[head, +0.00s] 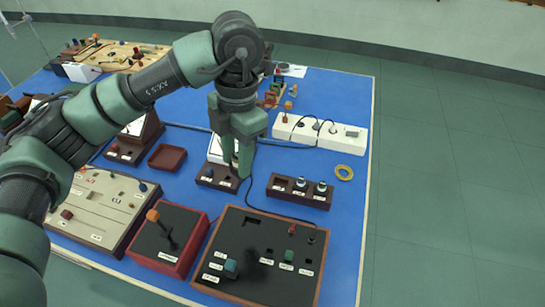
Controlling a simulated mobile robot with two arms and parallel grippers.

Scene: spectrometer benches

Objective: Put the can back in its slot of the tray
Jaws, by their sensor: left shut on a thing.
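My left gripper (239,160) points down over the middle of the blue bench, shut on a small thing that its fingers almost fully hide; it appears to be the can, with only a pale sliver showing. The dark brown slotted tray (300,202) is just to the right of the gripper. Two small silver-and-dark cans (300,184) (321,187) stand in its middle and right slots. Its left slot looks empty, with a white label in front. The gripper is apart from the tray. My right gripper is not in view.
A small brown base (217,178) stands right beneath the gripper. A large dark control panel (262,255) is in front. A black cable runs near the gripper. An empty reddish dish (167,157) is left.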

